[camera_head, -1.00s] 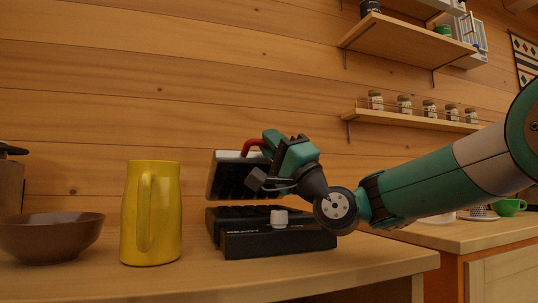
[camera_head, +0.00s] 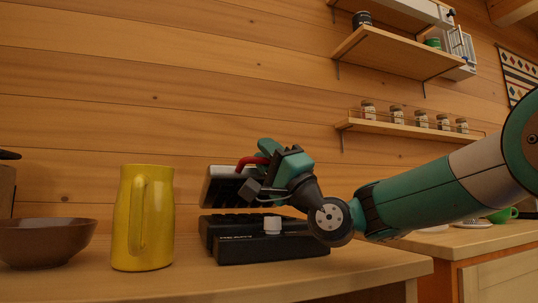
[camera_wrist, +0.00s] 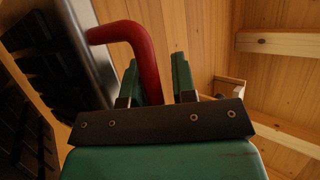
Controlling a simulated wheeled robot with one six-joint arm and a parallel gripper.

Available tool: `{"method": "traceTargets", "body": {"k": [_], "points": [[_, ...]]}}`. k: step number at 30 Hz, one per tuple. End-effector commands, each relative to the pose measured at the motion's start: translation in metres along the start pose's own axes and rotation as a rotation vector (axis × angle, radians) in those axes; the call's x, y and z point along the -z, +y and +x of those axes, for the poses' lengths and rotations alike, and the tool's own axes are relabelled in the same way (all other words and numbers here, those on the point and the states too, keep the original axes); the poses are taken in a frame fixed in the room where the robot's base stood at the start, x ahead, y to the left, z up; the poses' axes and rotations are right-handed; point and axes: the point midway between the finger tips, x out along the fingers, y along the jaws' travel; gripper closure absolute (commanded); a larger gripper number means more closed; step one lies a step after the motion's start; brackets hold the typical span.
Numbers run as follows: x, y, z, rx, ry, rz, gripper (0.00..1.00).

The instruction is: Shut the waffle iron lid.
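The black waffle iron base (camera_head: 275,247) stands on the wooden counter, with a white knob on its front. Its lid (camera_head: 222,187) is raised and tilted above the base, with a clear gap between them. The lid's red handle (camera_head: 251,161) also shows in the wrist view (camera_wrist: 136,40), with the lid's metal edge and dark ribbed plate (camera_wrist: 40,75) at left. My gripper (camera_head: 262,172) is at the handle from the right. In the wrist view, my gripper's fingers (camera_wrist: 158,80) stand apart on either side of the handle, with a gap at the right finger.
A yellow mug (camera_head: 143,220) stands left of the waffle iron, and a brown bowl (camera_head: 45,242) is farther left. The log wall is behind. Shelves with jars (camera_head: 410,128) hang at upper right. The counter front (camera_head: 330,272) is clear.

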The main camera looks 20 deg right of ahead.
Motion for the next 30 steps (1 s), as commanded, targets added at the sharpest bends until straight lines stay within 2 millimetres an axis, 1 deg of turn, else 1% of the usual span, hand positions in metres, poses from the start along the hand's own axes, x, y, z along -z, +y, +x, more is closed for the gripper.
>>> {"method": "traceTargets", "body": {"k": [4,8,10,11,12,14,15,16,17,18,19,24,30], "points": [[0.000,0.001,-0.010,0.000,0.002,0.000,0.76],[0.000,0.003,-0.035,0.000,0.005,-0.002,0.76],[0.007,-0.012,-0.045,0.005,0.007,-0.006,0.75],[0.009,-0.018,-0.051,0.007,0.007,-0.007,0.70],[0.013,-0.025,-0.059,0.008,0.010,-0.009,0.53],[0.017,-0.035,-0.070,0.008,0.011,-0.011,0.30],[0.020,-0.041,-0.077,0.007,0.013,-0.013,0.22],[0.022,-0.046,-0.082,0.009,0.013,-0.014,0.19],[0.023,-0.050,-0.087,0.008,0.013,-0.013,0.32],[0.026,-0.055,-0.093,0.008,0.013,-0.013,0.66],[0.027,-0.059,-0.097,0.006,0.011,-0.013,0.76],[0.030,-0.072,-0.113,0.003,0.004,-0.005,0.76],[0.030,-0.076,-0.118,0.003,0.000,0.000,0.76]]}}
